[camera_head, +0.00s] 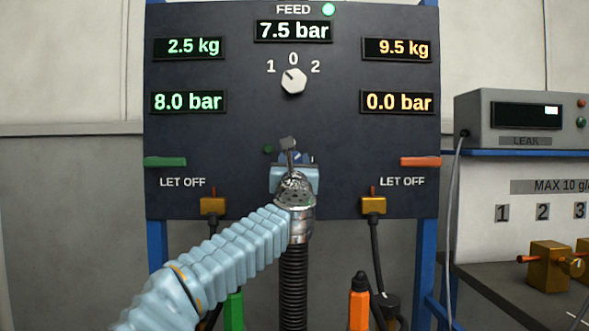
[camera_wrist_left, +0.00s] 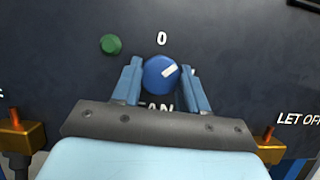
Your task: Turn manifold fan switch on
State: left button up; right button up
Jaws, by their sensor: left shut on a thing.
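The fan switch is a round blue knob (camera_wrist_left: 158,75) with a white mark, on the dark panel. In the left wrist view the mark points right and slightly up. A "0" is printed above the knob, and the "FAN" label below is partly covered by my gripper. My left gripper (camera_wrist_left: 161,84) is shut on the knob, with one blue finger on each side. In the head view my left gripper (camera_head: 291,158) is at the lower middle of the panel and hides most of the knob. My right gripper is not in view.
A dark green lamp (camera_wrist_left: 110,44) is up and left of the knob. The feed selector (camera_head: 293,81) is higher on the panel. Green (camera_head: 165,161) and red (camera_head: 420,162) let-off levers stick out at both sides. Brass fittings with hoses (camera_head: 213,205) hang below.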

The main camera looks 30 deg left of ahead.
pick_arm(q)
jog(key=m+h, duration=0.1)
jog(key=m, duration=0.1)
jog(key=shift+m, duration=0.4)
jog(key=m+h+p, duration=0.2)
jog(key=m, duration=0.2)
jog(key=m+h+p, duration=0.2)
jog(key=m, duration=0.2)
jog(key=shift+s+a+r+m+t+h, duration=0.1)
jog(key=shift+a+m+t+h, duration=0.05)
jog(key=shift+m+t+h, duration=0.25)
jog(key=shift+p, duration=0.3)
jog(key=o, duration=1.1)
jog(key=shift+c, duration=0.2)
